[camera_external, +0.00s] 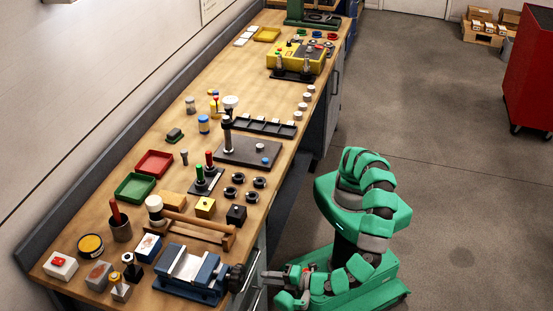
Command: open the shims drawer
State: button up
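My gripper (277,282) is low beside the near end of the workbench, at the lower middle of the picture. It points left toward the drawer fronts (250,291) under the bench top. It is small in the picture, and I cannot tell whether its fingers are open or whether they touch a handle. The drawer fronts show only as a narrow strip with light handles. No label can be read, so I cannot tell which is the shims drawer. No drawer visibly stands out from the cabinet.
The wooden bench (150,210) carries many tools. A blue vise (190,270) sits at its near edge, its dark knob (237,277) jutting out above the drawers. A red cabinet (528,75) stands far right. The grey floor (440,170) right of the bench is mostly clear.

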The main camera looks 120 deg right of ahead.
aim_at(249, 275)
jog(key=b+x, duration=0.1)
jog(key=x, duration=0.6)
jog(key=shift+w+d, duration=0.15)
jog(key=shift+w, duration=0.05)
grip_shut()
